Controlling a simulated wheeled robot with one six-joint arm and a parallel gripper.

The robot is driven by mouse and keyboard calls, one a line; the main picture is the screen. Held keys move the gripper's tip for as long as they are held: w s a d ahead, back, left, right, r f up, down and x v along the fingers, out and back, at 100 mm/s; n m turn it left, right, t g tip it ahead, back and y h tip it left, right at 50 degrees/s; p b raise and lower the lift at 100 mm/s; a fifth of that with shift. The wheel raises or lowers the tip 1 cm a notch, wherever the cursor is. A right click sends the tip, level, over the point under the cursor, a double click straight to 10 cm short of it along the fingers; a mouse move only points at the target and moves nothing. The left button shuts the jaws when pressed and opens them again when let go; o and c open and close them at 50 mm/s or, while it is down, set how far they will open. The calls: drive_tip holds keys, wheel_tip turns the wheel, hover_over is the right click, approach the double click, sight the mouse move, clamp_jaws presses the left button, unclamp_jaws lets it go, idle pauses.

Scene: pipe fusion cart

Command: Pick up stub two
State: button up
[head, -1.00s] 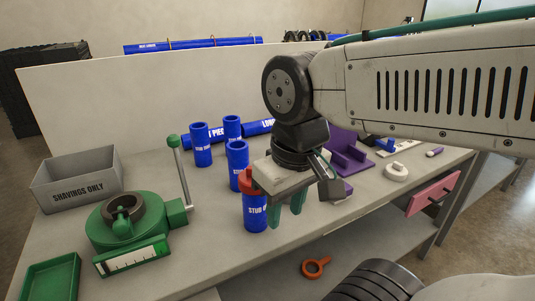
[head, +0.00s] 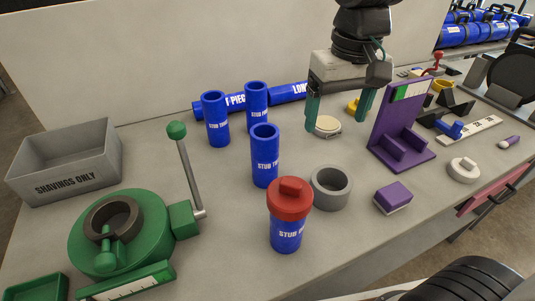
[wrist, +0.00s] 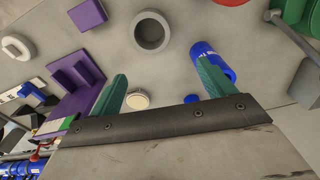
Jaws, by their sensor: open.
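Stub two (head: 265,158) is a blue upright tube, its label partly readable, standing in the middle of the table behind a red-capped stub (head: 287,215). A blue tube that looks like stub two (wrist: 212,62) shows in the wrist view, partly covered by the right finger. Two other blue stubs stand behind it, the left one (head: 216,120) and the right one (head: 257,107). My gripper (head: 338,115) is open and empty, pointing down to the right of and behind stub two. Its fingers also show in the wrist view (wrist: 162,82).
A grey ring (head: 331,188), a purple block (head: 393,198) and a purple stand (head: 402,140) lie to the right. A pale disc (head: 327,126) is below my gripper. A green clamp with a lever (head: 120,235) and a grey shavings bin (head: 65,165) are left. Long blue pipe (head: 288,92) lies behind.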

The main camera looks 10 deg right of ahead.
drive_tip(key=n, duration=0.2)
hover_over(264, 131)
drive_tip(key=shift+w+d+f+g, duration=0.1)
drive_tip(key=shift+f+g, duration=0.05)
drive_tip(key=shift+f, duration=0.45)
drive_tip(key=shift+w+f+g, duration=0.1)
drive_tip(key=shift+f+g, duration=0.05)
drive_tip(key=shift+f, duration=0.4)
drive_tip(key=f, duration=0.7)
drive_tip(key=shift+s+f, duration=0.2)
drive_tip(key=shift+f, duration=0.15)
drive_tip(key=c, duration=1.5)
